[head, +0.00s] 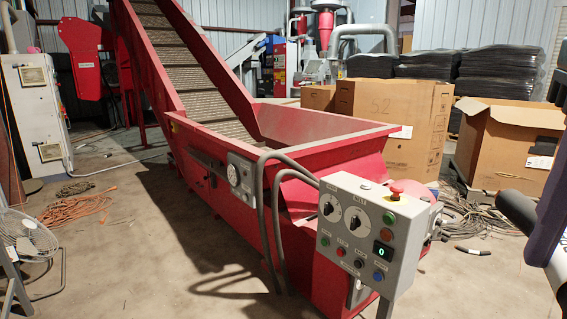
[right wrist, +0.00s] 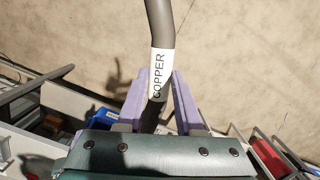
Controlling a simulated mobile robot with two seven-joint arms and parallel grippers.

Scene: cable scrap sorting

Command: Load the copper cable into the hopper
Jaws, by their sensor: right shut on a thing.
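The copper cable (right wrist: 161,35) is a grey-brown length with a white band marked "COPPER" in the right wrist view. My right gripper (right wrist: 160,80) is shut on it at the band, with lilac fingers on both sides. The cable's upper end runs out of the frame. The red hopper (head: 290,128) stands in the middle of the head view, open at the top, at the foot of a rising conveyor belt (head: 190,65). I cannot make out the held cable in the head view. My left gripper is in neither view.
A grey control box (head: 358,240) stands in front of the hopper. Cardboard boxes (head: 510,140) are at the right. Orange cable (head: 75,208) and a fan (head: 25,240) are at the left. A short dark piece (head: 472,251) lies on the floor at the right.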

